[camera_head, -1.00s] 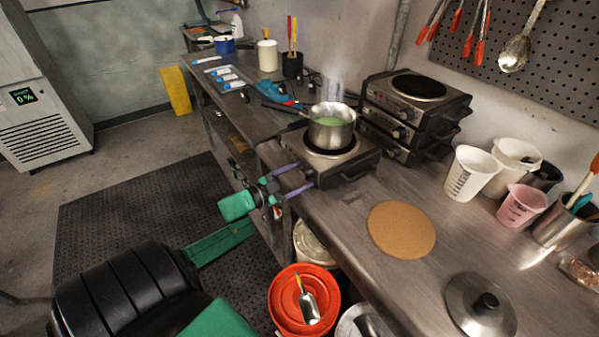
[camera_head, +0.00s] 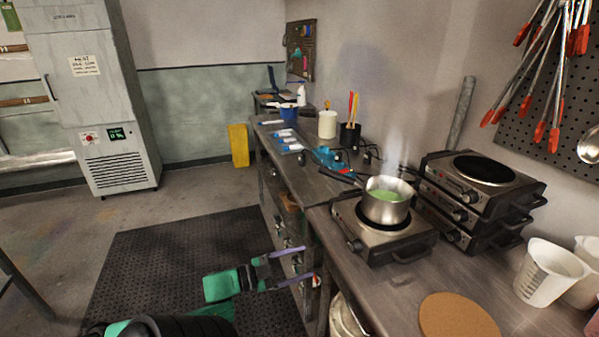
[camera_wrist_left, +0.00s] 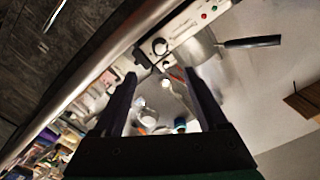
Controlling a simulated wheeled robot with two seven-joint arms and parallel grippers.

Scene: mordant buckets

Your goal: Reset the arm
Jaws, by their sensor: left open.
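My left gripper (camera_head: 309,264) is open and empty in the head view, in front of the counter's left side. Its two dark purple fingers point right, below and left of the hot plate. In the left wrist view the fingers (camera_wrist_left: 158,82) stand apart with nothing between them. A steel saucepan (camera_head: 385,212) with green liquid sits on the hot plate (camera_head: 400,250). The hot plate's knobbed front panel (camera_wrist_left: 175,38) also shows in the left wrist view, with a pot beside it. My right gripper is out of view.
A cork mat (camera_head: 457,318) and a white measuring cup (camera_head: 548,275) stand on the counter to the right. Stacked hot plates (camera_head: 480,195) stand against the wall. A black floor mat (camera_head: 175,260) leaves open room left of the counter.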

